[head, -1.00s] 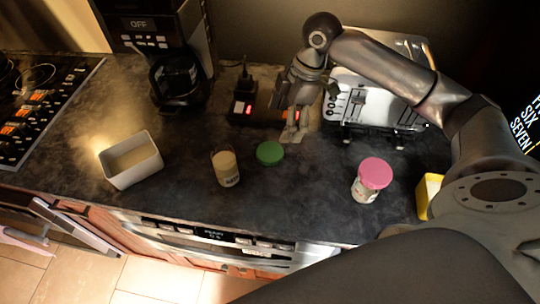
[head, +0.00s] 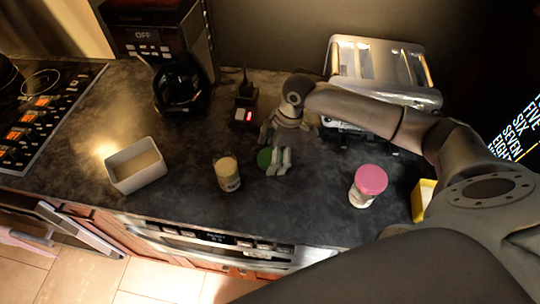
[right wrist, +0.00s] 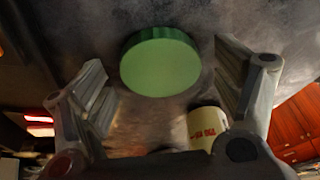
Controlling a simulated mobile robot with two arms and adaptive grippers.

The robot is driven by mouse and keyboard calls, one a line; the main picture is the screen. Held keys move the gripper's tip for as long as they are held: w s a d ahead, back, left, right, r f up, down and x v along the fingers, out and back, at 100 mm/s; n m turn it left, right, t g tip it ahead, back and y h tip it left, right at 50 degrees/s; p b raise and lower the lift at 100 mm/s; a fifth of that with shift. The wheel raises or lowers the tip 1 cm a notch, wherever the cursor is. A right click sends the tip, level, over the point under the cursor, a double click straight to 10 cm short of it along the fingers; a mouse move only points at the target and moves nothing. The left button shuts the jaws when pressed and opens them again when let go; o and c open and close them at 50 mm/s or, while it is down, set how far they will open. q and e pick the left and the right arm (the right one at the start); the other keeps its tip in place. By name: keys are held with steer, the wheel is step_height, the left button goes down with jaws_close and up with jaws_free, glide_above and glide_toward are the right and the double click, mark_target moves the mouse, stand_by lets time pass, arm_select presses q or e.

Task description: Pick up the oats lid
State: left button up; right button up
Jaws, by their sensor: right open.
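The green lid (head: 264,158) lies flat on the dark counter, beside the open-topped oats jar (head: 227,173). My right gripper (head: 279,160) is over the lid's right side in the head view and hides part of it. In the right wrist view the green lid (right wrist: 160,61) shows whole between the two spread fingers of my right gripper (right wrist: 165,90), with neither finger touching it. The jar (right wrist: 207,126) shows beyond it, near one finger. My right gripper is open and empty. My left gripper is not in view.
A jar with a pink lid (head: 367,185) stands to the right, and a white bin (head: 136,167) to the left. A coffee maker (head: 180,80), a small dark device (head: 244,110) and a toaster (head: 375,70) stand at the back. The front counter is mostly clear.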

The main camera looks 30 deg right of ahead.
mark_target(267, 158)
steer(key=c, duration=0.8)
steer(key=shift+r, duration=0.1)
steer(key=shift+r+b, duration=0.35)
steer(key=shift+r, duration=0.05)
step_height(267, 158, up, 2)
steer(key=shift+r+b, duration=0.15)
steer(key=shift+b, duration=0.4)
steer(key=s+a+r+b, duration=0.2)
steer(key=s+a+r, duration=0.7)
steer(key=s, duration=0.1)
steer(key=shift+s+r, duration=0.3)
steer(key=shift+r, duration=0.1)
steer(key=shift+a, duration=0.1)
